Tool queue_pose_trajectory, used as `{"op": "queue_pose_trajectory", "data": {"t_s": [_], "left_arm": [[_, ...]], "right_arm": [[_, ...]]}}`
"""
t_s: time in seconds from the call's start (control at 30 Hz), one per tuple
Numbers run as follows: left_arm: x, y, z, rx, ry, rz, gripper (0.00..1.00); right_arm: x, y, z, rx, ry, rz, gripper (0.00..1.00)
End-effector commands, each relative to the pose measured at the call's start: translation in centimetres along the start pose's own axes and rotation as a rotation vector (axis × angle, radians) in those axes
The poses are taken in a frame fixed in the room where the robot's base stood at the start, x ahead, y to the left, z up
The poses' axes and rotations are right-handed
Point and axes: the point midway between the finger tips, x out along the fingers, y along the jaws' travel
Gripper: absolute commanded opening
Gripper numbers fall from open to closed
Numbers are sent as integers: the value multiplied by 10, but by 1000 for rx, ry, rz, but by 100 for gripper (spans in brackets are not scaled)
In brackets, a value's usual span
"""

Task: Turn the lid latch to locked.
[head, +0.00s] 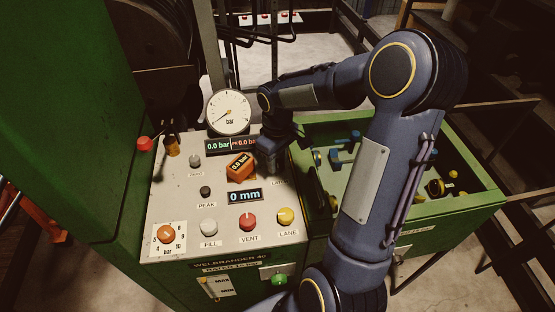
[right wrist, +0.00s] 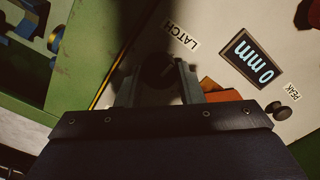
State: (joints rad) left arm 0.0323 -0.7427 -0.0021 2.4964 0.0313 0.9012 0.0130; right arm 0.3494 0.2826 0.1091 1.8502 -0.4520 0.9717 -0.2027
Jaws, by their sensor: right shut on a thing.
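The lid latch (right wrist: 158,72) is a dark round knob on the pale panel, beside the label LATCH (right wrist: 181,37) in the right wrist view. My right gripper (right wrist: 157,84) has one finger on each side of it and is shut on it. The knob is in shadow, so I cannot tell which way it points. In the head view my right gripper (head: 270,162) reaches down at the panel's right edge and hides the latch. My left gripper is not in view.
The panel (head: 170,205) also carries a round gauge (head: 229,112), a red VENT button (head: 248,222) and a yellow LANE button (head: 286,216). A green open bin (head: 463,205) with fittings lies right.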

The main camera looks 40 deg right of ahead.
Motion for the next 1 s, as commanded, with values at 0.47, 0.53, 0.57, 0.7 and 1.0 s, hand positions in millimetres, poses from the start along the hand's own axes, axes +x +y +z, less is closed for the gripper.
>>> {"op": "queue_pose_trajectory", "data": {"t_s": [0.47, 0.53, 0.57, 0.7, 1.0], "left_arm": [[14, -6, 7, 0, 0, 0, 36], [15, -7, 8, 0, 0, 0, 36], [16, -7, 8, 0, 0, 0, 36], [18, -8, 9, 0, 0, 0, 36], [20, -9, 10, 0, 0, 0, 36]], "right_arm": [[0, 0, -1, 395, 3, 1, 11], [0, 0, -1, 463, 2, 1, 11], [0, 0, -1, 491, 2, 1, 11], [0, 0, -1, 623, 2, 1, 11], [-1, 0, -1, 908, 3, 0, 11]]}}
